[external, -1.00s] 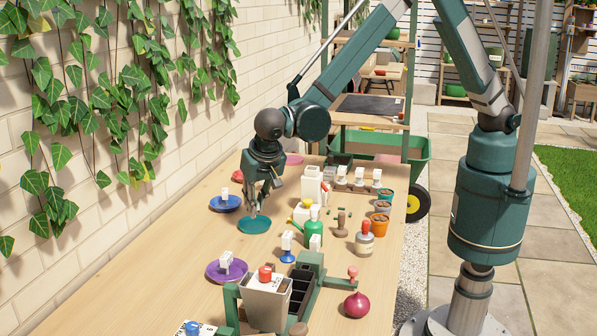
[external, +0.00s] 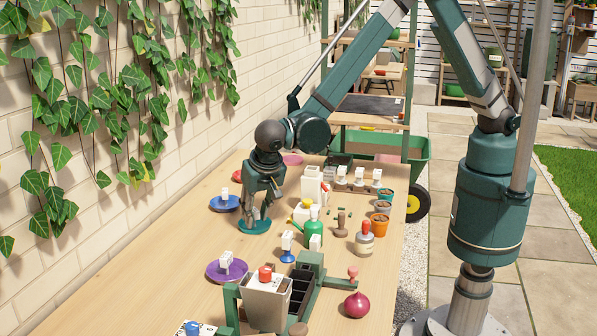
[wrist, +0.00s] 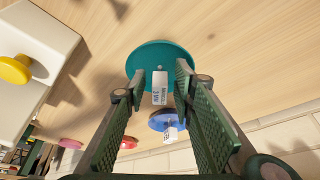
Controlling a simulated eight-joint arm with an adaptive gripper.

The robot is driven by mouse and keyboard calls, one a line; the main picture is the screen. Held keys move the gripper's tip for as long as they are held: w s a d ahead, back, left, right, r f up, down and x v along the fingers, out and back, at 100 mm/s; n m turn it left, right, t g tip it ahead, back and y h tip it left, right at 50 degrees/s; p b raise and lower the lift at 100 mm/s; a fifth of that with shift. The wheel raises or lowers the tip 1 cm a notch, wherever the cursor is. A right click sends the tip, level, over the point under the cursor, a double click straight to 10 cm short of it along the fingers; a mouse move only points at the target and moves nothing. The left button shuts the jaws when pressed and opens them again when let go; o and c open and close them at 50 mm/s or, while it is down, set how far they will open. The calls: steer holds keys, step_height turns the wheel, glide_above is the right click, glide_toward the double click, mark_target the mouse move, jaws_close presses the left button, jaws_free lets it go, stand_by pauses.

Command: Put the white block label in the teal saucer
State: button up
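The teal saucer (external: 254,230) lies on the table under my gripper (external: 262,218). It also shows in the wrist view (wrist: 148,58). A white block label (wrist: 160,92) with small dark print shows over the teal saucer in the wrist view and appears to stand in it. My gripper (wrist: 158,88) is open. Its fingers lie on both sides of this label, with a visible gap on each side. The fingers hide the label in the external view.
A blue saucer (external: 216,206) and a purple saucer (external: 213,275) each hold a white label. A green bottle (external: 314,236), a white container (external: 311,181) and stamps stand to the right. A grey pot (external: 265,301) stands in front. Bare table lies left of the teal saucer.

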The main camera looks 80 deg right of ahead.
steer(key=shift+r, duration=0.15)
steer(key=p+v, duration=0.1)
steer(key=v, duration=1.1)
stand_by(0.7)
steer(key=s+d+r+n+y, duration=0.1)
steer(key=s+d+r+n, duration=0.15)
steer(key=d+r, duration=0.55)
steer(key=s+d+r+n+t+y, duration=0.1)
steer(key=s+d+r, duration=0.25)
steer(key=d, duration=0.85)
steer(key=s+d+r+n, duration=0.1)
steer(key=s+d+r, duration=0.1)
steer(key=d+r, duration=0.65)
steer(key=s+d+f+n+t+y, duration=0.1)
steer(key=s+d+n+t, duration=0.2)
steer(key=s+d, duration=1.7)
steer(key=shift+s+f+n, duration=0.2)
steer(key=shift+s+n, duration=0.25)
steer(key=shift+n, duration=0.3)
